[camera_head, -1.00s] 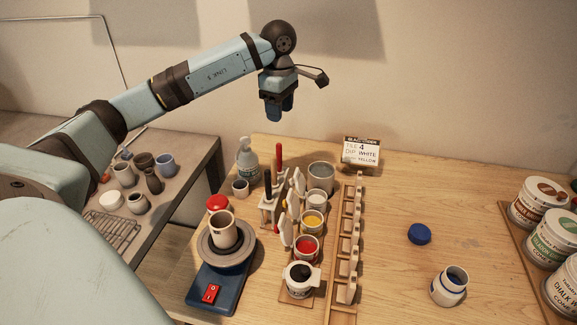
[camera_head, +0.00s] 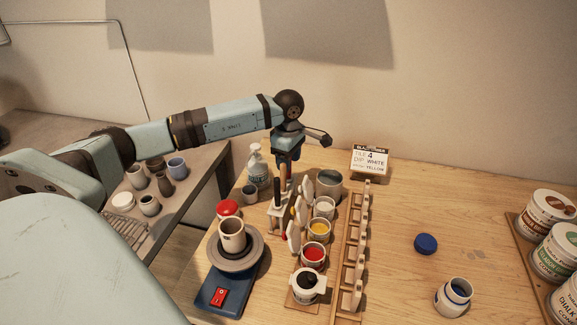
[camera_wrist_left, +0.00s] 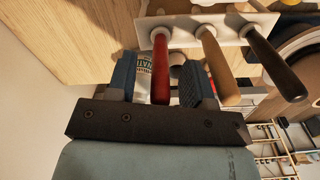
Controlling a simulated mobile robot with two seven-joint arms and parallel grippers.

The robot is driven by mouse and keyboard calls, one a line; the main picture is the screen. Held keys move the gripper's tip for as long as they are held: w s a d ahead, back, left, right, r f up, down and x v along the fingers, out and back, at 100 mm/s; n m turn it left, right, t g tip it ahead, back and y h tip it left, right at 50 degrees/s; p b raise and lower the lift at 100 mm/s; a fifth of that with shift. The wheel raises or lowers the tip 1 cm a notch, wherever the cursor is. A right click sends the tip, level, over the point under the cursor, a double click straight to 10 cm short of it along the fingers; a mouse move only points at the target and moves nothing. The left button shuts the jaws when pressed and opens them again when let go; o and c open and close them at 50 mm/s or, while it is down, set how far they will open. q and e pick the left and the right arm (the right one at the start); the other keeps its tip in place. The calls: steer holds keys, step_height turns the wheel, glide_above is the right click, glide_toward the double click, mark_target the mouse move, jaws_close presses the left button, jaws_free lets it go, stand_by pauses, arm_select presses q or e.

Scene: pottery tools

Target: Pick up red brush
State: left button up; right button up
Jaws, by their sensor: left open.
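The red brush (camera_wrist_left: 160,48) stands upright with its handle between the two fingers of my left gripper (camera_wrist_left: 158,75) in the left wrist view. The fingers are apart, with gaps beside the handle. In the head view my left gripper (camera_head: 288,156) points down over the brush holder (camera_head: 270,214), and the red handle is mostly hidden by it. The pale holder plate (camera_wrist_left: 185,25) also carries a wooden-handled brush (camera_wrist_left: 217,65) and a dark-handled brush (camera_wrist_left: 273,62), just right of the red one in the wrist view. My right gripper is not in view.
A pump bottle (camera_head: 257,166) stands behind the holder. A pottery wheel with a cup (camera_head: 232,236) is in front. Glaze cups (camera_head: 318,230) and a wooden tile rack (camera_head: 353,240) are close on the right. The table further right is mostly clear around a blue lid (camera_head: 426,244).

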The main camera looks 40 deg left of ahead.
arm_select(q)
jaws_close()
steer(key=shift+r, duration=0.15)
step_height(320, 180, up, 20)
steer(key=b, duration=0.2)
stand_by(0.5)
stand_by(0.5)
